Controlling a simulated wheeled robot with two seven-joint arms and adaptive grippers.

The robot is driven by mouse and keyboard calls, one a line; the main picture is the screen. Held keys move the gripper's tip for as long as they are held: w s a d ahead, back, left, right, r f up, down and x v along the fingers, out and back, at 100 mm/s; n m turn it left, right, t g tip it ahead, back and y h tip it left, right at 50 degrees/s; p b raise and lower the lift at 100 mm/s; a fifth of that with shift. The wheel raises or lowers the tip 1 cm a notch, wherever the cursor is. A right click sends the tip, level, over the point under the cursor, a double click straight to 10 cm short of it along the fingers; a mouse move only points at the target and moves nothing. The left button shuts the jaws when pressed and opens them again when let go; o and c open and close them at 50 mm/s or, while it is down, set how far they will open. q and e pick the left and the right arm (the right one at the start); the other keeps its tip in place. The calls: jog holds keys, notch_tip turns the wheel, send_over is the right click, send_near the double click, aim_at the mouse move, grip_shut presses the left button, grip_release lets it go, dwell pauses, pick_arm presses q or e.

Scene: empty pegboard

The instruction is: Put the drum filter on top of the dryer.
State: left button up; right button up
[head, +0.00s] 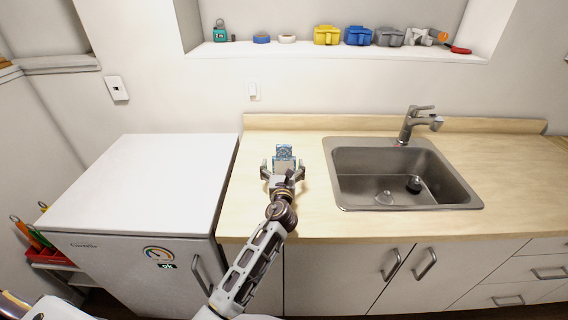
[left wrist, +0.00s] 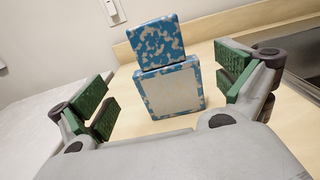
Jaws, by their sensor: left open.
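The drum filter (head: 284,152) is a blue-and-white mottled block with a raised upright panel, standing on the wooden counter left of the sink. It also shows in the left wrist view (left wrist: 172,90), with a pale square on its front. My left gripper (head: 283,171) is open, its green-padded fingers spread to either side of the filter's near face; no contact shows. The white appliance at the left, which I take as the dryer (head: 145,180), has a bare flat top and a gauge on its front. My right gripper is out of view.
The counter (head: 300,222) is clear around the filter. A steel sink (head: 350,195) with a faucet (head: 412,125) lies to the right. Several small items sit on the wall ledge (head: 300,50) above. The dryer top adjoins the counter's left edge.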

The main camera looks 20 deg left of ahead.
aim_at(284, 159)
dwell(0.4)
pick_arm(q)
jog(key=shift+x, duration=0.8)
jog(key=shift+w+f, duration=0.25)
jog(key=shift+w, duration=0.6)
jog(key=shift+x, duration=0.9)
jog(key=shift+w+a, duration=0.1)
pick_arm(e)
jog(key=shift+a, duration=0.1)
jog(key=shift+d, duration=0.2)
pick_arm(q)
jog(key=shift+c, duration=0.3)
